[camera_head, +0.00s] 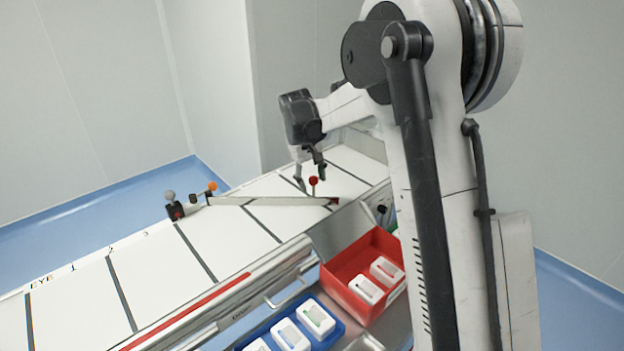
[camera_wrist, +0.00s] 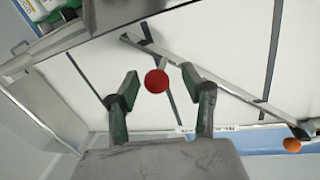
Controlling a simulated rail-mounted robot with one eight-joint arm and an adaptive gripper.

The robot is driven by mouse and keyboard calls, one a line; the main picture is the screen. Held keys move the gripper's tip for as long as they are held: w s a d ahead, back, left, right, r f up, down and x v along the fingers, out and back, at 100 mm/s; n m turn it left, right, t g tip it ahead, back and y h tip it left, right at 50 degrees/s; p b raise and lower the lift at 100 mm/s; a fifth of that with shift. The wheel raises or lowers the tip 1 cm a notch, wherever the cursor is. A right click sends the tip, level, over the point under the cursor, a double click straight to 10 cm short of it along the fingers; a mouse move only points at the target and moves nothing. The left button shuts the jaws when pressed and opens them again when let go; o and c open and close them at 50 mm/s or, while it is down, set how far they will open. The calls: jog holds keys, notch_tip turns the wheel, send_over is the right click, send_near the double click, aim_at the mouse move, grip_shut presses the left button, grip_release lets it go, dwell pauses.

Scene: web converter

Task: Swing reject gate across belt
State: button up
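The reject gate (camera_head: 265,201) is a thin metal bar lying slantwise over the white belt (camera_head: 150,262). One end is at the far-side post with an orange ball (camera_head: 212,186); the other reaches near the belt's near edge. A red ball knob (camera_head: 313,181) stands on the bar toward that near end. In the wrist view, the bar (camera_wrist: 220,88) runs diagonally and the red knob (camera_wrist: 156,81) shows between my fingers. My gripper (camera_head: 311,176) is open above the gate. Gaps show between the knob and both fingers in the wrist view (camera_wrist: 160,88).
A red bin (camera_head: 343,278) with white packs stands beside the belt's near side. A blue tray (camera_head: 268,327) with several packs is left of it. A grey-knobbed post (camera_head: 170,197) stands at the belt's far edge. The belt's left stretch is clear.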

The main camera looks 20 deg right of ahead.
notch_tip(320, 180, up, 12)
jog(key=a, duration=0.2)
jog(key=shift+s, duration=0.3)
dwell(0.4)
jog(key=s+r+m+t+y, duration=0.1)
jog(key=s+r+t, duration=0.15)
jog(key=s, duration=0.65)
jog(key=s+r+t, duration=0.1)
jog(key=s+r, duration=0.2)
jog(key=s, duration=0.7)
jog(key=s+a+f+m+t, duration=0.1)
jog(key=s+f, duration=0.2)
jog(key=s, duration=0.6)
jog(key=s+a+f+m+t+y, duration=0.1)
jog(key=s+f, duration=0.3)
jog(key=s, duration=0.5)
jog(key=shift+t, duration=0.55)
